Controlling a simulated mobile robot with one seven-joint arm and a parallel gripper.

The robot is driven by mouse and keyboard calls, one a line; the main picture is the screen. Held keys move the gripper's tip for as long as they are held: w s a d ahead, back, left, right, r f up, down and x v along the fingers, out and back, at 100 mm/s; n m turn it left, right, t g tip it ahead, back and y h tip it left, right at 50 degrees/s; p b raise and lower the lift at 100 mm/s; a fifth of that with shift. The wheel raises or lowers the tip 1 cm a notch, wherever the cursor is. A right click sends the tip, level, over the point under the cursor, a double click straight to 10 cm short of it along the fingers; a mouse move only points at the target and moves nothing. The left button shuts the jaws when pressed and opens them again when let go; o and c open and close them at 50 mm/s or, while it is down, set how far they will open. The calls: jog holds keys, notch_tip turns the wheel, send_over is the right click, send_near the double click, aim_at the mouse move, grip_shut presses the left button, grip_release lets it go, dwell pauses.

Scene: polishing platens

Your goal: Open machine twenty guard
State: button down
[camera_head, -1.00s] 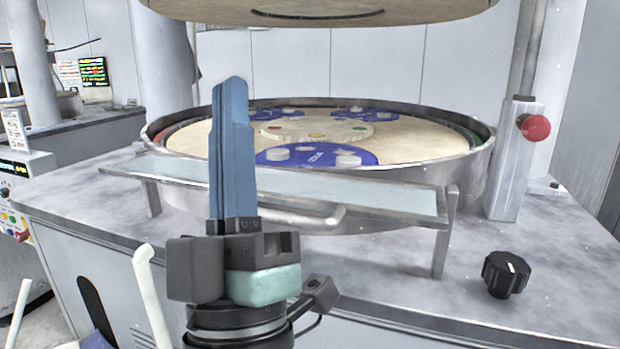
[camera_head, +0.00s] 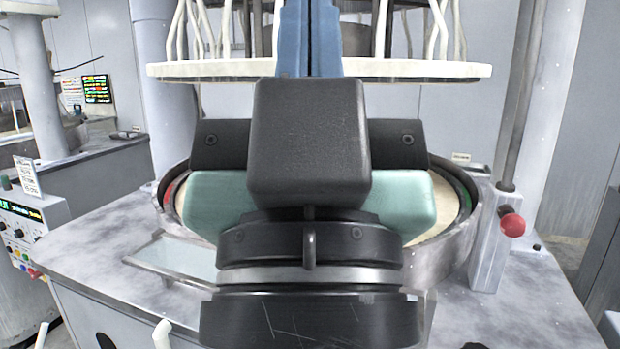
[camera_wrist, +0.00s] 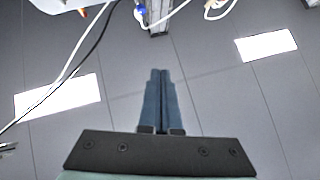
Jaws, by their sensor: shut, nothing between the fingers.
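The guard (camera_head: 180,258) looks like a clear flat panel in a metal frame at the front of the round platen bowl (camera_head: 448,262). Only its left part shows in the head view; my arm hides the rest, including any handle. My gripper (camera_head: 309,30) stands upright, large in the middle of the head view, its blue fingers together and pointing up in front of the upper plate. In the wrist view the fingers (camera_wrist: 160,78) are side by side with nothing between them. The guard is not in the wrist view. I cannot read a machine number.
A round upper plate (camera_head: 440,70) with pale hoses hangs above the bowl. A red knob (camera_head: 512,225) sits on a post at the right. Another machine's control panel (camera_head: 28,228) is at the left. Bare worktop (camera_head: 88,245) lies left of the guard.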

notch_tip(320, 180, up, 6)
jog(key=p, duration=0.3)
jog(key=shift+f+p, duration=0.1)
jog(key=shift+p, duration=0.2)
jog(key=c, duration=1.4)
grip_release()
jog(key=o, duration=0.6)
jog(key=w+f+n, duration=0.1)
jog(key=f, duration=0.2)
jog(key=w+f+n+g+b, duration=0.1)
jog(key=f, duration=0.2)
jog(key=w+f+n, duration=0.1)
jog(key=f, duration=0.2)
jog(key=shift+w+a+g+b, duration=0.2)
jog(key=shift+g+b, duration=0.2)
jog(key=shift+c, duration=0.2)
notch_tip(320, 180, down, 35)
jog(key=a+n+g+y+b, duration=0.1)
jog(key=n+g+b, duration=0.2)
jog(key=n, duration=0.5)
jog(key=a+n+g+b, duration=0.2)
jog(key=n+g, duration=0.1)
jog(key=n, duration=0.5)
jog(key=w+r+p, duration=0.1)
jog(key=w, duration=1.1)
jog(key=shift+a+r+p, duration=0.25)
jog(key=shift+r+p, duration=0.1)
jog(key=shift+r, duration=0.05)
jog(key=shift+c, duration=0.2)
